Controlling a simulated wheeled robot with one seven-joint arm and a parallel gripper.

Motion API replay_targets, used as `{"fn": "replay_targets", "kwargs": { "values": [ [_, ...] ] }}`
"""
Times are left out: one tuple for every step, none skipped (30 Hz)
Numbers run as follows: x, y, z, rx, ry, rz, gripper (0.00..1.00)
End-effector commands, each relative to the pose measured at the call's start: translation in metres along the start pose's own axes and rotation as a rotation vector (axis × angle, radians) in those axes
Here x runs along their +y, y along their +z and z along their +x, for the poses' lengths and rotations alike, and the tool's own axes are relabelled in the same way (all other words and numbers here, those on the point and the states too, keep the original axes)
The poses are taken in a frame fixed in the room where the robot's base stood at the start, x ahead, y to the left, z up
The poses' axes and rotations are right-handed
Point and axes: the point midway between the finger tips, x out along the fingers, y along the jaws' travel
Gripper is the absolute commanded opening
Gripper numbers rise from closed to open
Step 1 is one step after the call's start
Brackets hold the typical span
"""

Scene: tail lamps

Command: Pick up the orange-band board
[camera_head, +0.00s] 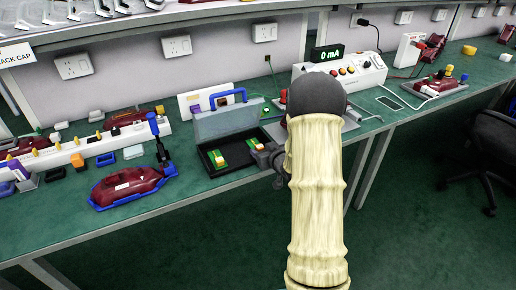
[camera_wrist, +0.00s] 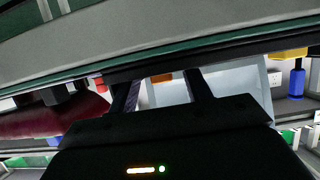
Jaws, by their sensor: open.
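Two small green boards with yellowish-orange and white parts lie in a black open tray (camera_head: 212,172): a left board (camera_head: 217,159) and a right board (camera_head: 251,144). I cannot tell at this size which one bears the orange band. My gripper (camera_head: 262,158) is at the tray's right edge, close to the right board, partly hidden by my arm. In the wrist view my gripper (camera_wrist: 165,77) shows two dark fingers standing apart, with no board visible between them.
A grey case with a blue handle (camera_head: 226,119) stands behind the tray. A dark red lamp on a blue holder (camera_head: 127,186) lies to the left. A white meter box (camera_head: 345,75) reading 0 mA stands behind my arm. Bare green bench (camera_head: 215,195) shows in front of the tray.

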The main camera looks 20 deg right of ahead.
Motion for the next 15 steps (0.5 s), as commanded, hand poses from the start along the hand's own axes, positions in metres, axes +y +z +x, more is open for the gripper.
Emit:
{"fn": "replay_targets", "kwargs": {
  "values": [
    [0.0,0.0,0.0,0.0,0.0,0.0,0.49],
    [0.0,0.0,0.0,0.0,0.0,0.0,0.49],
    [-0.0001,0.0,0.0,0.0,0.0,0.0,0.49],
    [-0.0001,0.0,0.0,0.0,0.0,0.0,0.49],
    [-0.0001,0.0,-0.0001,0.0,0.0,0.0,0.43],
    [-0.0001,0.0,-0.0001,0.0,0.0,0.0,0.35],
    [-0.0001,0.0,-0.0001,0.0,0.0,0.0,0.29],
    [-0.0001,0.0,-0.0001,0.0,0.0,0.0,0.24],
    [-0.0001,0.0,-0.0001,0.0,0.0,0.0,0.17],
    [-0.0001,0.0,-0.0001,0.0,0.0,0.0,0.17],
    [-0.0001,-0.0001,-0.0001,0.0,0.0,0.0,0.14],
    [-0.0001,-0.0001,-0.0001,0.0,0.0,0.0,0.14],
    [-0.0001,-0.0001,-0.0001,0.0,0.0,0.0,0.14],
    [-0.0001,-0.0001,-0.0001,0.0,0.0,0.0,0.13],
    [-0.0001,-0.0001,-0.0001,0.0,0.0,0.0,0.13]
  ]
}}
